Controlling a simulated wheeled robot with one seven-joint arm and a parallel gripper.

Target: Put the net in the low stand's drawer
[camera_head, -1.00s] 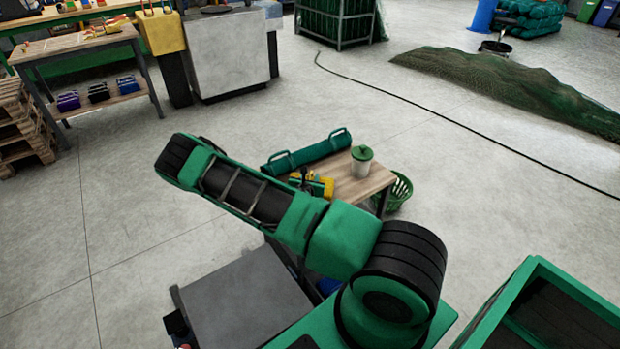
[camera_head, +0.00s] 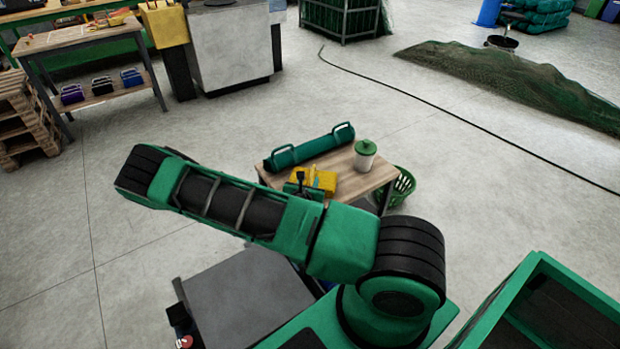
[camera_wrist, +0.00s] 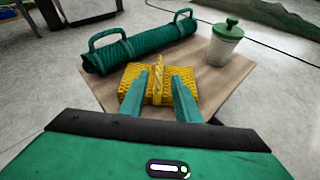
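A yellow woven bundle (camera_wrist: 133,78) with an upright braided tie, seemingly the net, lies on the wooden top of the low stand (camera_wrist: 222,82). The bundle also shows in the head view (camera_head: 325,180), partly hidden by my arm. In the wrist view my gripper (camera_wrist: 160,84) has its two teal fingers apart, one on each side of the braided tie. Whether they touch the bundle I cannot tell. The stand's top also shows in the head view (camera_head: 372,180). Its drawer cannot be made out; my arm hides much of the stand's front.
A dark green roll with two handles (camera_wrist: 140,42) lies along the top's far left edge. A white jar with a green lid (camera_wrist: 225,45) stands at the right. A green basket (camera_head: 402,187) is on the floor beside the stand. Open floor lies beyond.

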